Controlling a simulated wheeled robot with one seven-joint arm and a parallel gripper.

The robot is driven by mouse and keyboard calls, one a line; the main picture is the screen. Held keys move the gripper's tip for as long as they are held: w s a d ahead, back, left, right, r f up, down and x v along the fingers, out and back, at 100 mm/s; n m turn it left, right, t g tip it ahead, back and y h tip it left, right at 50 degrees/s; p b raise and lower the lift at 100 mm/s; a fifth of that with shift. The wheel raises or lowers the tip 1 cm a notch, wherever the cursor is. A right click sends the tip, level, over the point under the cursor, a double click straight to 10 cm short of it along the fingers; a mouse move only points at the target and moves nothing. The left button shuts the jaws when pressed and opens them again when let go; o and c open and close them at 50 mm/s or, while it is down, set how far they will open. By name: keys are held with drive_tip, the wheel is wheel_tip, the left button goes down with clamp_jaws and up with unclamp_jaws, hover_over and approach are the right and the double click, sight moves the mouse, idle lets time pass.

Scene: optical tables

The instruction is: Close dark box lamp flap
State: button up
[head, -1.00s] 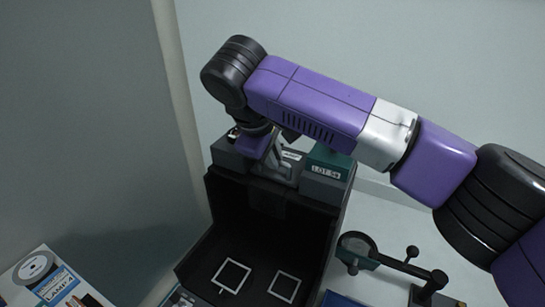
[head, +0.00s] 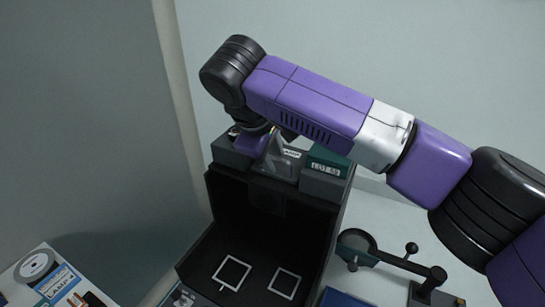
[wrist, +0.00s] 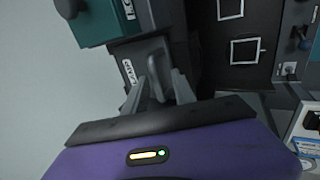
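The dark box (head: 268,225) stands with its open front towards me. On its top, between a grey block and a teal block, is the grey lamp flap (head: 285,165) with a small white label. The flap looks tilted up, though its exact angle is hard to tell. In the wrist view the flap's LAMP label (wrist: 127,72) and a grey loop handle (wrist: 154,68) show. My gripper (wrist: 159,80) has its two fingers apart, one on each side of the handle's near end. I cannot tell whether they touch it. In the head view my wrist partly hides the flap.
A teal block (head: 330,160) with a LOT label sits on the box top right of the flap. Right of the box is a black stand with a round dish (head: 356,244). A lamp leaflet (head: 62,281) lies at lower left. White frames mark the box floor.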

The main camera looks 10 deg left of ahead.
drive_tip(key=b+v, duration=0.1)
drive_tip(key=v, duration=0.6)
drive_tip(key=shift+s, duration=0.2)
drive_tip(key=shift+a+r, duration=0.1)
drive_tip(key=shift+a, duration=0.05)
